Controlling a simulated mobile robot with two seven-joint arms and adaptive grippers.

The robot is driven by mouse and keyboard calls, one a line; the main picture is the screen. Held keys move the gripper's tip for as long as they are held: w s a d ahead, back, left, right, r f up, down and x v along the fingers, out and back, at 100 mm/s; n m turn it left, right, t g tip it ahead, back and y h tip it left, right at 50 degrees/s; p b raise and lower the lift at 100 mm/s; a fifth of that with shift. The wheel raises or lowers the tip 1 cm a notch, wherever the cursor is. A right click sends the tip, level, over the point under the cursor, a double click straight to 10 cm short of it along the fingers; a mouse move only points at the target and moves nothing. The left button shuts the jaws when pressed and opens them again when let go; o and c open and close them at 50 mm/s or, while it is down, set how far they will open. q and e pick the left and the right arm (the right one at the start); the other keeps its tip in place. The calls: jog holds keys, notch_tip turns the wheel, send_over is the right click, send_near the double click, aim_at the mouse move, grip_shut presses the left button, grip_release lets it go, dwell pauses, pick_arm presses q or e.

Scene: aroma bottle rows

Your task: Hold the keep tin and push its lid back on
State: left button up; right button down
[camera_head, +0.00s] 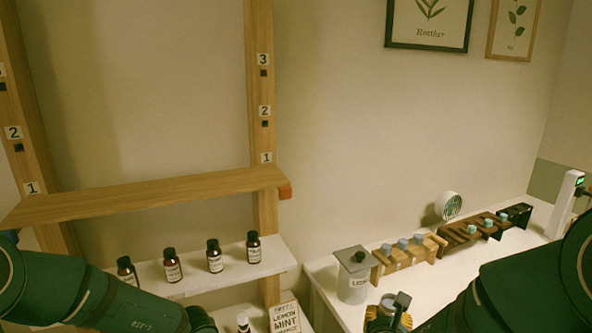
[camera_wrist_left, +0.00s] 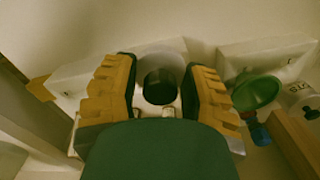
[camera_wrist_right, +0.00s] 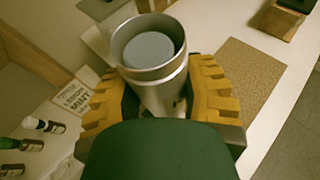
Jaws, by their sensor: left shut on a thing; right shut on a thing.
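The keep tin, a silver cylinder (camera_wrist_right: 160,80), stands between the yellow-padded fingers of my right gripper (camera_wrist_right: 165,100) in the right wrist view. My right gripper is shut on it. The tin's top is open, with a plain grey disc inside it below the rim. In the left wrist view, my left gripper (camera_wrist_left: 165,95) is shut on a dark round piece (camera_wrist_left: 159,87), which looks like the lid or its knob. A pale round shape shows behind it. In the head view my left fingertips are out of frame, and the right ones are only partly visible at the bottom edge.
A lidded canister (camera_head: 353,284) stands on the white counter beside wooden racks with bottles (camera_head: 405,250). Several dark bottles (camera_head: 213,258) stand on the shelf at left. A lemon mint card (camera_head: 285,315) stands below it. A green bowl (camera_wrist_left: 255,92) shows in the left wrist view.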

jog(key=shift+s+a+n+y, duration=0.2)
jog(key=shift+a+n+y, duration=0.1)
jog(key=shift+a, duration=0.25)
jog(key=shift+a, duration=0.1)
jog(key=w+a+r, duration=0.1)
jog(key=w+a, duration=0.1)
jog(key=a, duration=0.7)
jog(key=w+a+r, duration=0.1)
jog(key=w+a, duration=0.1)
jog(key=a, duration=0.6)
jog(key=shift+w+a, duration=0.2)
jog(key=shift+a, duration=0.2)
